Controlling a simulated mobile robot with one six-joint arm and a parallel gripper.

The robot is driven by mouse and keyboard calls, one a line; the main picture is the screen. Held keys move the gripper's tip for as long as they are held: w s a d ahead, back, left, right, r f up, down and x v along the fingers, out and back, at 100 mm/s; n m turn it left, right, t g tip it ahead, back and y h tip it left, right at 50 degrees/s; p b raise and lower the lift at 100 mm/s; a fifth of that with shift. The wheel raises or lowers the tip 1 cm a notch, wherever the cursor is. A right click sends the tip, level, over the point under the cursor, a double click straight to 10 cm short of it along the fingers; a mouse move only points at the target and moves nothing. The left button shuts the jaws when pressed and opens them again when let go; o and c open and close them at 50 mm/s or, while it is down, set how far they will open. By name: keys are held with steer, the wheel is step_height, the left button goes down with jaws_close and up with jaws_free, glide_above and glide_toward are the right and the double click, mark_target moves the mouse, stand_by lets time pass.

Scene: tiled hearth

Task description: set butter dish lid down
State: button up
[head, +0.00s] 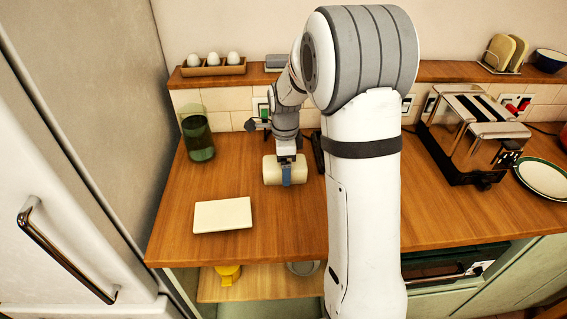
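The butter dish lid (271,172) is a cream, rounded, half-cylinder cover, right of the middle of the left counter section. My gripper (288,173) points down over it, with a blue-grey finger against its near side; the far finger is hidden. The gripper looks shut on the lid. I cannot tell whether the lid touches the counter or hangs just above it. A flat cream rectangular slab (222,215), which looks like the dish's base, lies bare on the counter, in front and to the left of the lid.
A green glass vessel (198,138) stands at the back left. An egg holder (211,70) sits on the back ledge. A chrome toaster (468,140) and a plate (544,177) stand to the right. The wooden counter (180,185) is clear around the slab.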

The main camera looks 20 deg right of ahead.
steer(key=shift+r, duration=0.15)
step_height(320, 180, up, 11)
steer(key=shift+r, duration=0.4)
steer(key=shift+s+r, duration=0.25)
steer(key=s+a+f+n+t, duration=0.1)
steer(key=s+a+n+t, duration=0.1)
steer(key=s+n, duration=1.8)
steer(key=s, duration=0.3)
steer(key=shift+s+f+t, duration=0.3)
steer(key=shift+s+f, duration=0.05)
steer(key=shift+c, duration=0.4)
